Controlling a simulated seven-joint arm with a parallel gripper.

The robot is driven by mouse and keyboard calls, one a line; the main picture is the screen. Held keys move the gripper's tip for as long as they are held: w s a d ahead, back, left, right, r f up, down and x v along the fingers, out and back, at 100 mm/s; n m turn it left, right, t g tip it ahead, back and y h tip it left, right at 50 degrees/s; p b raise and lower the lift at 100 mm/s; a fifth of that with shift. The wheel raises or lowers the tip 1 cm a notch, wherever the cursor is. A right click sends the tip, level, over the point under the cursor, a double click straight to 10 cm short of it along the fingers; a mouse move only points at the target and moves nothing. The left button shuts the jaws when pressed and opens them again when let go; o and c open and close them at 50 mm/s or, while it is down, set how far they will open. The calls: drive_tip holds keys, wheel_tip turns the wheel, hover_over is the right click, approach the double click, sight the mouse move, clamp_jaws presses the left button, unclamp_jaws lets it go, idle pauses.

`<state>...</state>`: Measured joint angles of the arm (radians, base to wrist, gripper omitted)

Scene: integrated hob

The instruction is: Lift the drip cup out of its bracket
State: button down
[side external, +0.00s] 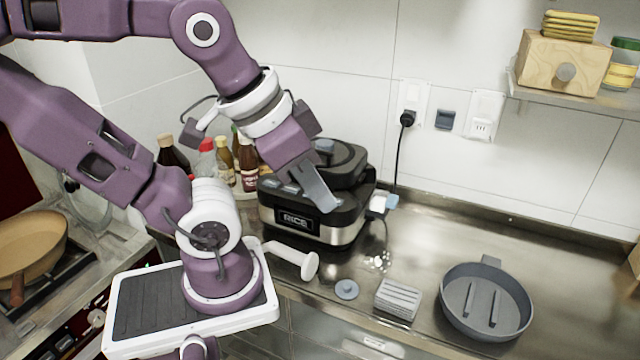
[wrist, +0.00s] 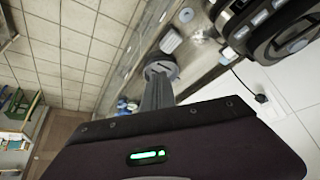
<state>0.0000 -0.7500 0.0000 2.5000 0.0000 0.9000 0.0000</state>
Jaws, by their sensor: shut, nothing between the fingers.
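The drip cup (side external: 377,204) is a small, pale, translucent cup at the right side of the rice cooker (side external: 335,232), with a light blue piece beside it. It seems to be in its bracket; the bracket itself is hard to make out. In the wrist view a small pale shape that looks like the cup (wrist: 228,53) shows beside the cooker (wrist: 268,22). My gripper (side external: 328,207) is shut and empty. In the side view its grey fingers overlap the cooker's front, to the left of the cup and apart from it. The gripper also shows in the wrist view (wrist: 157,85).
A grey pan (side external: 487,300), a stack of grey pads (side external: 398,298) and a round grey disc (side external: 346,289) lie on the counter. Bottles (side external: 228,165) stand left of the cooker. A black cord (side external: 397,150) runs down the wall behind.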

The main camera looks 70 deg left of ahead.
drive_tip(key=c, duration=0.5)
unclamp_jaws()
drive_tip(key=w+a+r+n+g, duration=0.2)
drive_tip(key=w+a+n, duration=0.2)
drive_tip(key=w+n, duration=0.5)
drive_tip(key=n+g, duration=0.4)
drive_tip(key=n, duration=1.4)
hover_over(385, 198)
drive_tip(key=s+d, duration=0.2)
drive_tip(key=d, duration=0.1)
wheel_tip(385, 198, down, 23)
drive_tip(key=f, duration=0.7)
drive_tip(key=shift+w+a+f, duration=0.3)
drive_tip(key=shift+a+f, duration=0.1)
